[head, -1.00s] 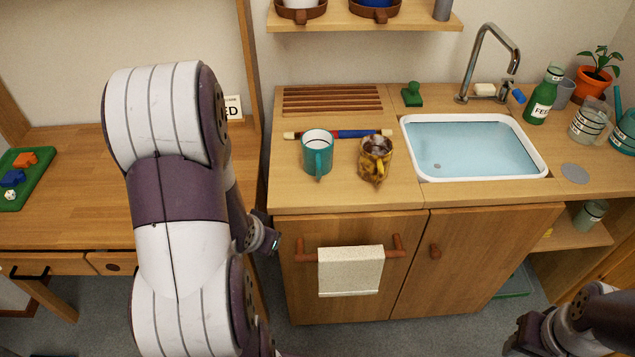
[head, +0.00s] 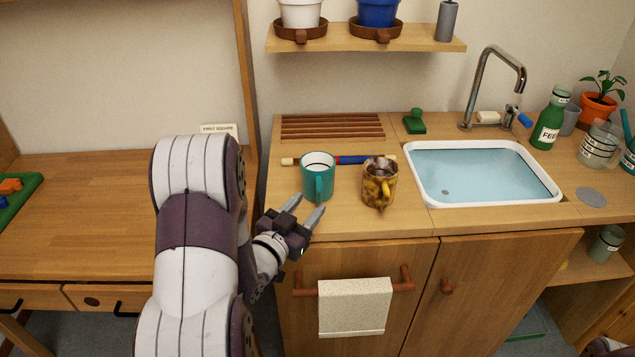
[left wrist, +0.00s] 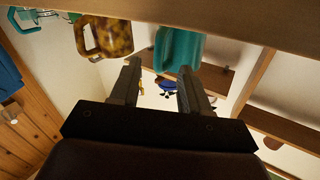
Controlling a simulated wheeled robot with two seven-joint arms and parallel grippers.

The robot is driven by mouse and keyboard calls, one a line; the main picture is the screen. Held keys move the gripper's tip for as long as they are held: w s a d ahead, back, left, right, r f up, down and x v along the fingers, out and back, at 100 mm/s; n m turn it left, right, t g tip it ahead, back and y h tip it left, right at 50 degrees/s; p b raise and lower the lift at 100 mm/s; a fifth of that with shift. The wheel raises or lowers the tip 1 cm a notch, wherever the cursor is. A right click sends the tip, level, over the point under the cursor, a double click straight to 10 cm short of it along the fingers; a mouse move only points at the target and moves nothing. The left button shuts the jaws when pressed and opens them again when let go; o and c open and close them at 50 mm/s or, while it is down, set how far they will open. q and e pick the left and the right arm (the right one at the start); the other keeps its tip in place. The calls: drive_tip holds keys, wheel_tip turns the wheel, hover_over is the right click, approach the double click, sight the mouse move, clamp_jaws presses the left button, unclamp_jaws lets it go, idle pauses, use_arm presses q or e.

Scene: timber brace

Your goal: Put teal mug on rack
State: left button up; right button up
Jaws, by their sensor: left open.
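The teal mug (head: 317,178) stands upright on the counter, its handle facing the front, with a pale inside. It also shows in the left wrist view (left wrist: 180,47). The slatted wooden rack (head: 332,127) lies at the back left of the counter, behind the mug, with nothing on it. My left gripper (head: 307,208) is open and empty at the counter's front edge, just in front of the mug and apart from it. Its two fingers (left wrist: 156,88) show in the left wrist view. My right gripper is out of view.
A brown-and-yellow mottled mug (head: 379,184) stands close to the right of the teal one. A blue-and-red rod (head: 352,160) lies behind both mugs. A green stamp-like object (head: 414,123) sits right of the rack, the sink (head: 480,172) farther right. A shelf (head: 365,42) hangs above.

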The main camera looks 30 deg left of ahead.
sight(317, 195)
use_arm(q)
drive_tip(key=w, duration=0.3)
drive_tip(key=shift+w, duration=0.2)
clamp_jaws()
